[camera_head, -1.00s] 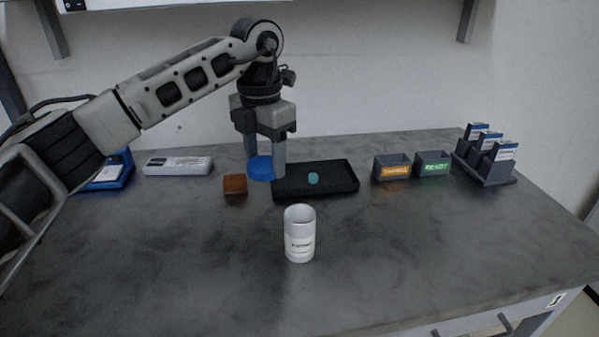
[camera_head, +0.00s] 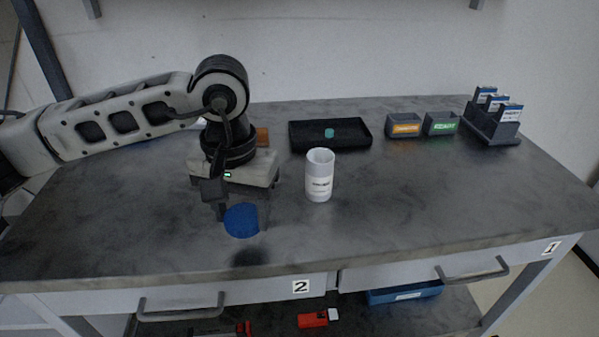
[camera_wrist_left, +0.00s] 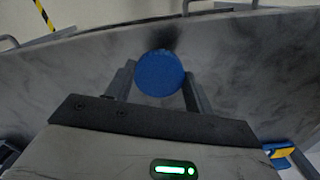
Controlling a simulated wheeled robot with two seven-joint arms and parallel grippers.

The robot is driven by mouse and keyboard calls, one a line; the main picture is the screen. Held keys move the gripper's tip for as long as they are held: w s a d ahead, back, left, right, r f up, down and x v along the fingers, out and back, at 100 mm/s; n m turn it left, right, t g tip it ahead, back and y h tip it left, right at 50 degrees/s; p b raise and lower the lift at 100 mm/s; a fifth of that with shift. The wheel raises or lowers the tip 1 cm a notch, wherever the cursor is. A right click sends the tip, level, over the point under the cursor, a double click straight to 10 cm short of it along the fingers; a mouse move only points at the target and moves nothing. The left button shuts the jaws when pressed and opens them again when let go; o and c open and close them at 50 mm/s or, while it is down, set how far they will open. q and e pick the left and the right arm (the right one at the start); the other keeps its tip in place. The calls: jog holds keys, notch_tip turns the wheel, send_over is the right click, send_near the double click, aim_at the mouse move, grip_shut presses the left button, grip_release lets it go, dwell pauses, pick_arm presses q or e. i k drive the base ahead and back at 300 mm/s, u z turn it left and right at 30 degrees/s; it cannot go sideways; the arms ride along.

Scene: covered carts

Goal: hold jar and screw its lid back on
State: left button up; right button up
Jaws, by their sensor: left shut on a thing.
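The white jar (camera_head: 319,178) with a printed label stands upright and open-topped on the grey worktop, near the middle in the head view. The blue round lid (camera_head: 241,220) is held by my left gripper (camera_head: 240,208), left of the jar and nearer the front edge. The lid also shows between the two fingers in the left wrist view (camera_wrist_left: 159,73). The gripper is shut on the lid, which appears above the worktop, with a dark shadow in front of it. The jar does not show in the wrist view. My right gripper is in neither view.
A black tray (camera_head: 354,145) with a teal piece (camera_head: 329,132) lies behind the jar. Two small labelled bins (camera_head: 404,127) and a card rack (camera_head: 490,128) stand at the back right. A brown block (camera_head: 262,137) is partly hidden behind my arm. The worktop right of the jar is clear.

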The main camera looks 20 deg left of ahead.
aim_at(319, 176)
jog(key=z, duration=3.1)
jog(key=k, duration=1.1)
jog(key=u, duration=2.35)
